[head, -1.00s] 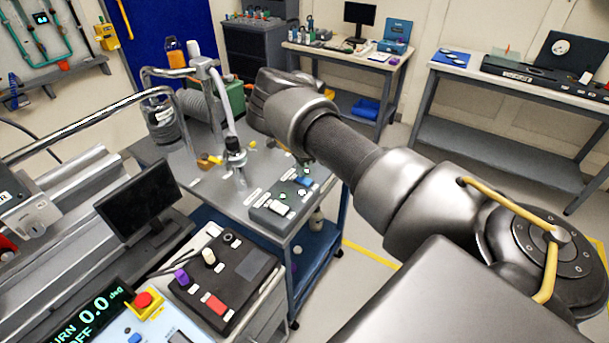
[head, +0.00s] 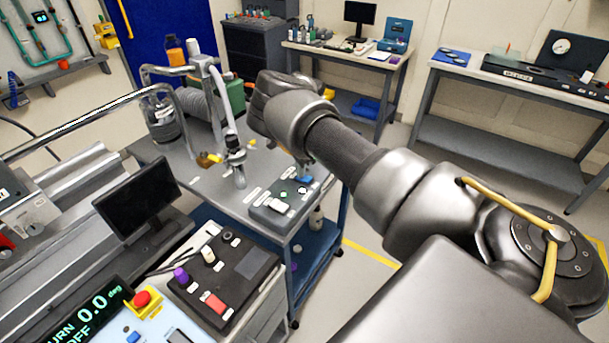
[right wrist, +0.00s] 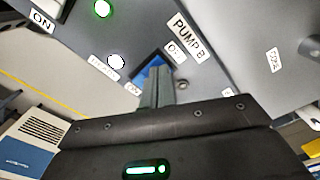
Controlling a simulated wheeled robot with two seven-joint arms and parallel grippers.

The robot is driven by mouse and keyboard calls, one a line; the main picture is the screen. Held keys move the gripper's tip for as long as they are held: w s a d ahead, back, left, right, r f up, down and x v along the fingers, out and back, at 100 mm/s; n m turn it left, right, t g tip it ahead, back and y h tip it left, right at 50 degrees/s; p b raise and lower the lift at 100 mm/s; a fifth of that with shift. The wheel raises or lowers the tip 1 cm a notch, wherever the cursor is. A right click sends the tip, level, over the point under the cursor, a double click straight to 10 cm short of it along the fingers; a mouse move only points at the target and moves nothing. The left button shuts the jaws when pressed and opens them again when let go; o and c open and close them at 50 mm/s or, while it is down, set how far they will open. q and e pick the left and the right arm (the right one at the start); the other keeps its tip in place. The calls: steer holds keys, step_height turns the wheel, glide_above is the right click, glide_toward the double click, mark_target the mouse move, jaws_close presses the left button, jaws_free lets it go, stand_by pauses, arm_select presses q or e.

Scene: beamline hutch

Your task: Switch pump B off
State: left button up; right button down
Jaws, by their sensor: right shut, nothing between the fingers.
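In the head view, the control box (head: 263,216) lies on the grey cart, with a blue switch (head: 304,180) at its far end and a white switch (head: 279,206) nearer. My right gripper (head: 309,168) is just above the blue switch, mostly hidden behind my arm. In the right wrist view, its shut, empty fingers (right wrist: 156,82) overlap the blue switch (right wrist: 146,74), near a "PUMP B" label (right wrist: 188,37). I cannot tell whether they touch, nor which way the switch is set. One lamp (right wrist: 102,8) is bright green; another (right wrist: 116,61) looks pale. My left gripper is out of view.
A valve fitting and white hose (head: 235,160) stand on the cart left of the box. A black panel with knobs (head: 225,280), a red stop button (head: 142,298) and a monitor (head: 138,199) are in front. The cart top (head: 200,190) has some bare room.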

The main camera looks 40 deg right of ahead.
step_height(320, 180, up, 7)
steer(key=p, duration=0.4)
steer(key=shift+p, duration=0.35)
stand_by(0.3)
